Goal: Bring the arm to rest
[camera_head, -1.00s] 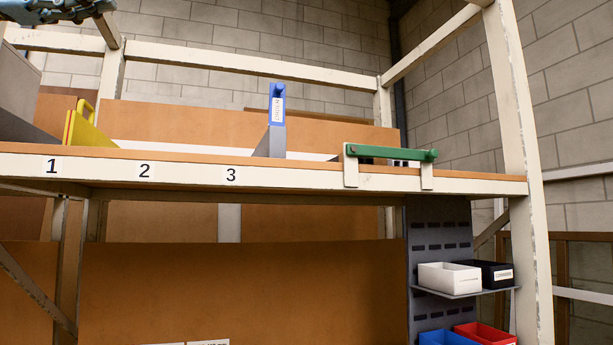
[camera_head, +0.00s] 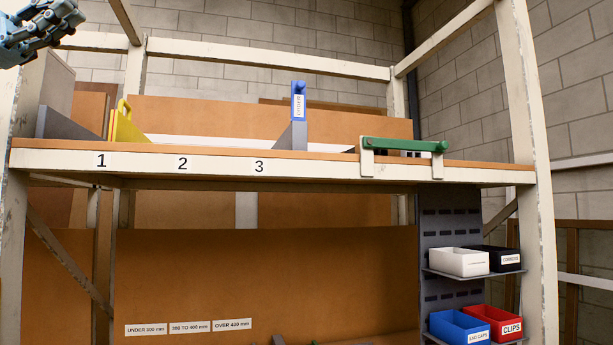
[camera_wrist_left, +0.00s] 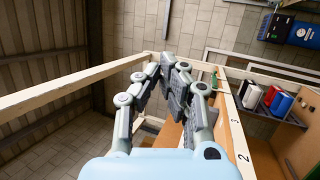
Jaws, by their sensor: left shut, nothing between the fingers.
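My left gripper (camera_head: 72,22) is at the top left of the head view, high up near the left post of the shelf frame. In the left wrist view its fingers (camera_wrist_left: 168,68) come together with nothing between them. It is apart from the shelf. My right gripper is in neither view.
The upper shelf (camera_head: 320,175) carries labels 1, 2 and 3, a yellow divider (camera_head: 123,124), a blue-handled divider (camera_head: 298,115) and a green bar (camera_head: 405,145). A white bin (camera_head: 458,262), a black bin, a blue bin (camera_head: 459,326) and a red bin (camera_head: 490,320) stand at lower right.

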